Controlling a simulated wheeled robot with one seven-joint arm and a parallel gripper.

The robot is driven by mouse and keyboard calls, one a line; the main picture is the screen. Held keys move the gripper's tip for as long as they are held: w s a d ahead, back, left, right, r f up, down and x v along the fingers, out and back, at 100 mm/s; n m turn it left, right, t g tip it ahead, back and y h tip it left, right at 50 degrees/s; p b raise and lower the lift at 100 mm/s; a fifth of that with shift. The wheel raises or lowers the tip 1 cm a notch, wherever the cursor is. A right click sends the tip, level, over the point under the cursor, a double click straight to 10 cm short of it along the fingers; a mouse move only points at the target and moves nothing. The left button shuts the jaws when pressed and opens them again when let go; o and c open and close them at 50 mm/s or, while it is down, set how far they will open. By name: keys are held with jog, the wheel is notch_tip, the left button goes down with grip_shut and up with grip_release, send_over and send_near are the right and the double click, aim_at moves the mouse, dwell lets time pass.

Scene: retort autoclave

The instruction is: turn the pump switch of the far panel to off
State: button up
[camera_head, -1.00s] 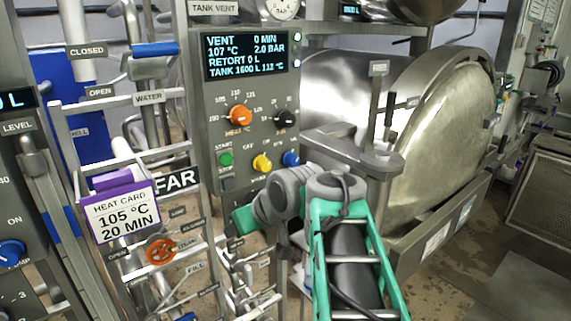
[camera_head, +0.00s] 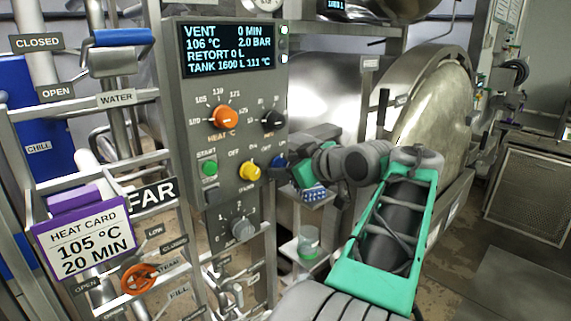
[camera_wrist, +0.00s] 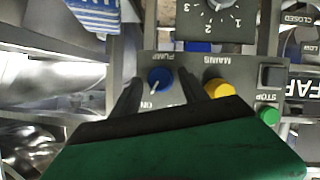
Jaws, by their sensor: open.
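The far panel (camera_head: 188,120) stands left of centre in the head view, with the FAR label (camera_head: 152,193) beside it. Its blue pump switch (camera_head: 279,161) is low on the right, partly covered by my gripper (camera_head: 290,167). In the wrist view the panel is upside down. The pump switch (camera_wrist: 161,79) shows there under the PUMP label, its white pointer line slanting towards the ON label. My gripper's dark fingers (camera_wrist: 160,88) are open on either side of the switch. I cannot tell whether they touch it.
The yellow mains switch (camera_head: 249,171) and green start button (camera_head: 210,168) sit close to the pump switch. An orange heat knob (camera_head: 226,117) is above, a grey knob (camera_head: 241,228) below. A purple-edged heat card (camera_head: 84,240) is at left. The retort vessel (camera_head: 435,105) stands at right.

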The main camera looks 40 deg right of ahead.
jog(key=shift+w, duration=0.15)
grip_shut()
dwell(0.4)
